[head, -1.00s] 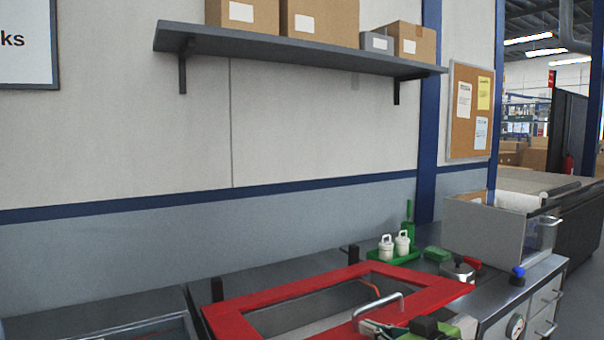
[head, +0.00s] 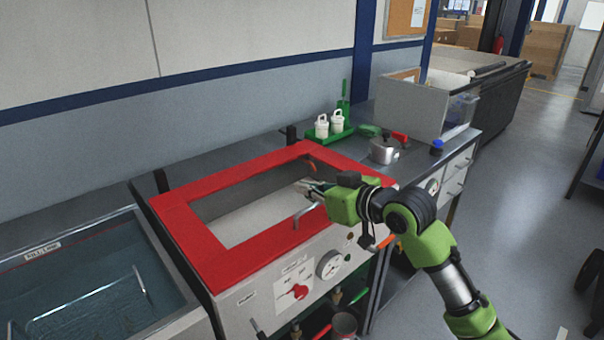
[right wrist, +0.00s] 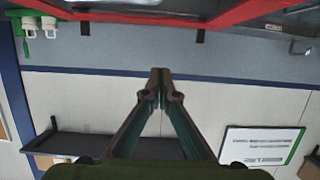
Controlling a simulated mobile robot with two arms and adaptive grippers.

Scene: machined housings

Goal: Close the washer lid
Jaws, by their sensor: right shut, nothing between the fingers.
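The washer (head: 268,300) has a red lid frame (head: 182,232) around a window-like opening. The frame lies flat or nearly flat on the body; I cannot tell whether a gap is left beneath it. A bent metal handle (head: 304,216) stands on its front edge. My right gripper (head: 305,187) is over the opening, just behind the handle, shut and empty; contact is not clear. In the right wrist view its fingertips (right wrist: 160,74) meet against the wall, and the red frame (right wrist: 210,14) crosses the top. My left gripper is not in view.
A sink-like tank (head: 90,275) with a metal handle stands left of the washer. On the bench to the right are a green tray (head: 322,138) with white bottles, a metal pot (head: 384,151) and a clear-fronted box (head: 430,105). Floor (head: 530,200) is open at right.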

